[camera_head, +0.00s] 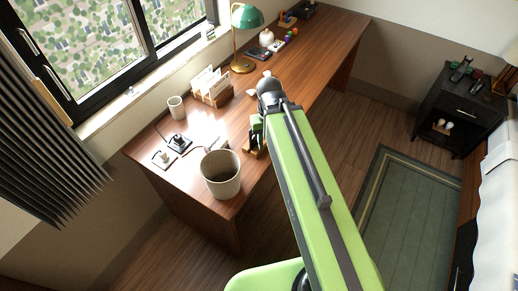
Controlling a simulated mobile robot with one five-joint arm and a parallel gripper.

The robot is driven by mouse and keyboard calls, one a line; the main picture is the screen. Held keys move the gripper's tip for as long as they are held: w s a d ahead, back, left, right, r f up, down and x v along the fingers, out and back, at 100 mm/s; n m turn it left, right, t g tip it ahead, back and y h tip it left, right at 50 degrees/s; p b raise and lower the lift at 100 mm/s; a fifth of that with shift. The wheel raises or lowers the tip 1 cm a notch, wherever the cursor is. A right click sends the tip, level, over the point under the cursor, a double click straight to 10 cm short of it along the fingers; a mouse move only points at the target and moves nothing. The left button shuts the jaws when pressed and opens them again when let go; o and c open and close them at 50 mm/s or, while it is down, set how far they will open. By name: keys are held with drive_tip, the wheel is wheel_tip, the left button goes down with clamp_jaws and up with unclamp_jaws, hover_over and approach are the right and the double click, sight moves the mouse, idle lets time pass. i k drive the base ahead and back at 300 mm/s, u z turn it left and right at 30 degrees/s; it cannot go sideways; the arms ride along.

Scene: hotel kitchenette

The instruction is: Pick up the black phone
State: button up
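A small flat dark item (258,53) lies on the far part of the desk, just right of the lamp's base; it may be the black phone, but it is too small to be sure. My gripper (259,83) is at the far end of my green arm, above the middle of the desk. Its two pale fingertips look spread apart, with nothing visible between them. The dark item is beyond the gripper, clearly apart from it in the picture. My arm hides part of the desk's right edge.
The wooden desk (318,62) runs along the window wall. A green lamp (243,65), letter holder (212,98), cup (176,112) and large bin (221,184) stand on it. A black nightstand (456,108) is at right. The rug (410,215) is clear.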

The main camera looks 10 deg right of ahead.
sight(253, 138)
drive_tip(key=z, duration=0.1)
drive_tip(key=k, duration=0.35)
drive_tip(key=u, duration=3.05)
drive_tip(key=k, duration=0.1)
drive_tip(key=u, duration=0.95)
drive_tip(key=k, duration=2.05)
drive_tip(key=z, duration=0.8)
drive_tip(key=i, duration=1.05)
drive_tip(key=u, duration=0.15)
